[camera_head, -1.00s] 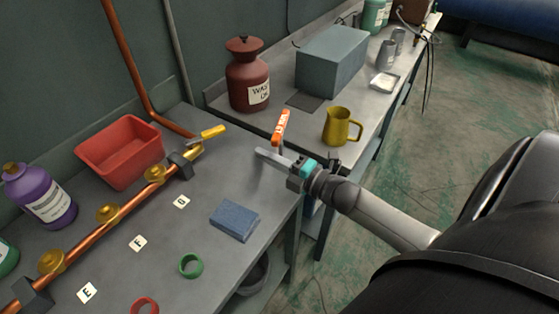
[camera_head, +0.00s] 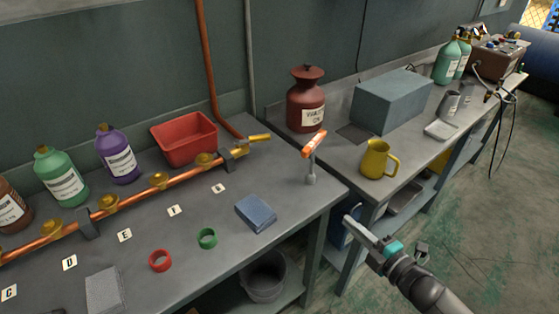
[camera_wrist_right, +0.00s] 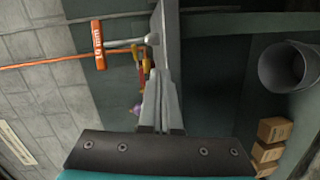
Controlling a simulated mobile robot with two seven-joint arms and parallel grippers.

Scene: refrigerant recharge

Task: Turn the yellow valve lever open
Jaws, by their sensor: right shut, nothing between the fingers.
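The yellow valve lever (camera_head: 259,138) sits at the right end of the copper pipe (camera_head: 135,198) on the bench, pointing right, roughly in line with the pipe. My right gripper (camera_head: 348,221) is shut and empty, out past the bench's front right corner, well apart from the lever. In the right wrist view its fingers (camera_wrist_right: 161,92) are together, with nothing between them. A small yellow part beyond the fingers there may be the lever, but it is too small to be sure. My left gripper is not in view.
An orange-tagged tool (camera_head: 313,147) stands near the bench's right edge, between my gripper and the lever. A red bin (camera_head: 186,140) sits behind the pipe. A blue block (camera_head: 256,213) lies in front. A yellow jug (camera_head: 377,160) and brown waste jar (camera_head: 306,98) stand right.

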